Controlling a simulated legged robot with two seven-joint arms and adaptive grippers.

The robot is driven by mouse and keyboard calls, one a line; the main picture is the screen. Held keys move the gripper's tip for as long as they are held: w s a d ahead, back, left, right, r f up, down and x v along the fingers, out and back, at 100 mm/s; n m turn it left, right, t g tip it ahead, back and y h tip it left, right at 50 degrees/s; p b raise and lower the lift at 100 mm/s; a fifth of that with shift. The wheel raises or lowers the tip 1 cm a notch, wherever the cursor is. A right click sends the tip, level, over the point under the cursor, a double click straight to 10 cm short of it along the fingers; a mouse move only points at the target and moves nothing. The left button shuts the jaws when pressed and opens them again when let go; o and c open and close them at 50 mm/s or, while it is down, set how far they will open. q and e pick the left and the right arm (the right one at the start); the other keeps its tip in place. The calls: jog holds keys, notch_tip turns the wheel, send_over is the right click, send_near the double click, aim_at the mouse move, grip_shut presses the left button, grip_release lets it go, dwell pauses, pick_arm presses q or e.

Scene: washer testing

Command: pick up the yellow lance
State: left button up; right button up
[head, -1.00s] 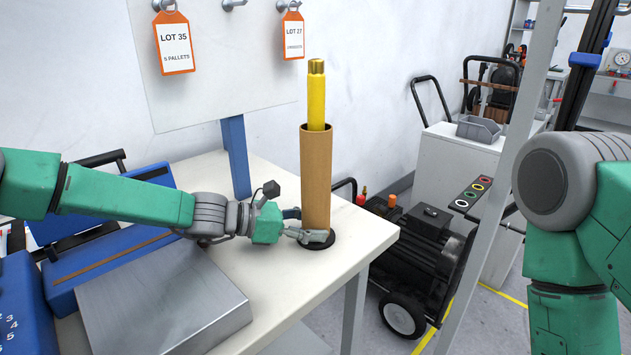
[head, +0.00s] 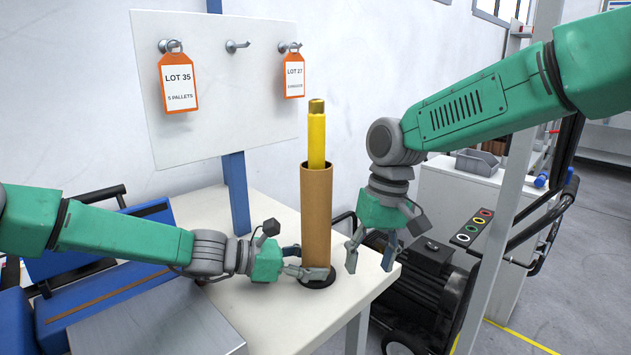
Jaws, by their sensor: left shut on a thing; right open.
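The yellow lance (head: 316,140) stands upright in a brown cardboard tube (head: 316,215), its upper part and brass-coloured tip sticking out of the top. The tube stands on a dark round base (head: 318,281) near the right end of the white table. My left gripper (head: 308,262) is shut on the lower part of the tube, coming from the left. My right gripper (head: 370,256) is open and empty, pointing down, to the right of the tube and lower than the lance. The lower part of the lance is hidden inside the tube.
A white board with orange lot tags (head: 178,82) stands behind the table. A blue case (head: 100,285) and a grey metal plate (head: 165,315) lie to the left. A black pressure washer (head: 425,280) stands on the floor at right, beside a grey upright post.

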jog(key=w+a+r+n+t, duration=0.1)
jog(key=w+a+r+t, duration=0.15)
jog(key=r, duration=1.25)
jog(key=n+t, duration=0.2)
send_near(316, 141)
jog(key=x, duration=0.5)
jog(key=shift+w+d+f, duration=0.15)
jog(key=shift+w+d, duration=0.05)
jog(key=shift+w, duration=0.2)
jog(key=shift+w+a+x, duration=0.1)
jog(key=shift+w+x, duration=0.05)
jog(key=shift+x, duration=1.2)
jog(key=shift+w+a+x, duration=0.1)
jog(key=shift+w+x, duration=0.05)
jog(key=shift+x, duration=1.2)
grip_shut()
